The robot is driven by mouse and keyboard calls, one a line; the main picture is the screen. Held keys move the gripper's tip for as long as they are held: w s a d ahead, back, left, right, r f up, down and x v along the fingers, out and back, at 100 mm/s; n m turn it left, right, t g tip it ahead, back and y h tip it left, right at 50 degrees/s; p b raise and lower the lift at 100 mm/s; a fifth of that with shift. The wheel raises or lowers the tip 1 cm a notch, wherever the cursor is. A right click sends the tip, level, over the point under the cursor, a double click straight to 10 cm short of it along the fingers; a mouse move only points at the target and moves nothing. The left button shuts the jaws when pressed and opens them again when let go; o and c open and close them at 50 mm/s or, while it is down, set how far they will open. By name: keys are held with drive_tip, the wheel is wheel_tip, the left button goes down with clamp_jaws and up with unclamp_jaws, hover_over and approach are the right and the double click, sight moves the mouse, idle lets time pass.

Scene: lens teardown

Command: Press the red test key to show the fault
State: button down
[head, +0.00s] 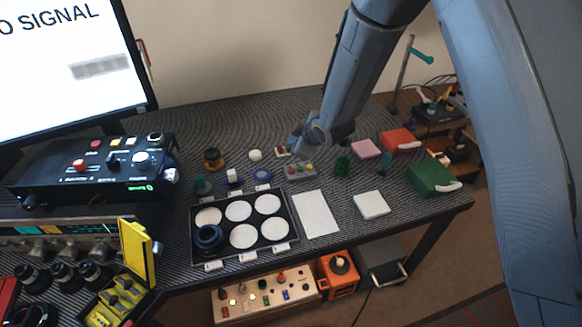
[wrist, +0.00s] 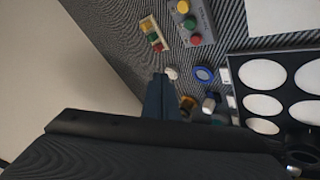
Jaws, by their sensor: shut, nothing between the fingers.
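Two small button boxes lie on the dark striped bench. The grey box (head: 301,174) carries coloured round buttons, red among them; it also shows at the top of the wrist view (wrist: 205,27). The smaller cream box (head: 280,152) has a red and a green key; in the wrist view (wrist: 147,24) it stands left of the grey one. I cannot tell which red one is the test key. My gripper (head: 299,150) is shut and empty, close beside the cream box. In the wrist view its fingertips (wrist: 160,77) point toward the two boxes, apart from both.
A monitor (head: 70,60) reads "NO SIGNAL" at left. A black control box (head: 95,172) stands below it. A black tray with white discs (head: 243,262) is in the middle. A white sheet (head: 316,213), a green box (head: 430,178) and a red box (head: 398,140) lie to the right.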

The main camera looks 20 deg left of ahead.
sight(291, 171)
drive_tip(key=shift+f, duration=0.1)
idle(0.3)
drive_tip(key=shift+f+b, duration=2.8)
drive_tip(key=shift+f, duration=1.55)
drive_tip(key=shift+f+b, duration=0.3)
drive_tip(key=shift+f, duration=0.1)
drive_tip(key=shift+f, duration=0.4)
drive_tip(key=shift+r, duration=0.85)
